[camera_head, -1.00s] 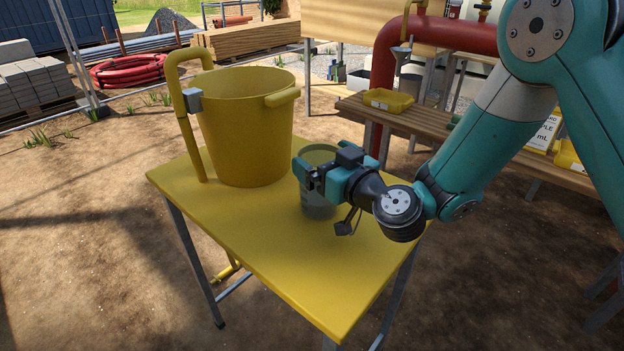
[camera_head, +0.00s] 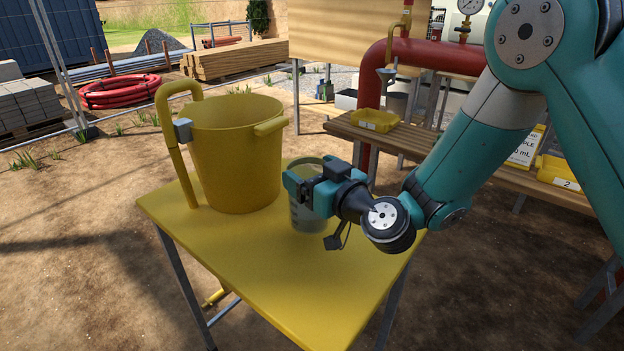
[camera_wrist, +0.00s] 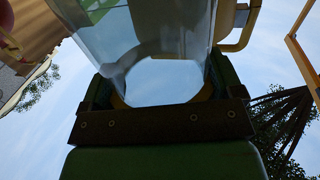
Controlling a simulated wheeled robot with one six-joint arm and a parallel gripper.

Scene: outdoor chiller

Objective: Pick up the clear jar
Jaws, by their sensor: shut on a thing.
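The clear jar (camera_head: 306,217) stands upright at the yellow table (camera_head: 260,275), to the right of the large yellow bucket. My gripper (camera_head: 296,190) reaches it from the right and is shut around its upper part. The gripper hides part of the jar's wall in the head view. In the wrist view the jar's clear wall (camera_wrist: 150,30) fills the space between the two fingers (camera_wrist: 165,90). I cannot tell whether the jar's base touches the table top.
The yellow bucket (camera_head: 235,155) and a bent yellow pipe (camera_head: 176,140) stand on the table's back left. The table's front is clear. Behind are a wooden bench (camera_head: 440,150) with yellow bins (camera_head: 376,120) and a red pipe (camera_head: 385,70).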

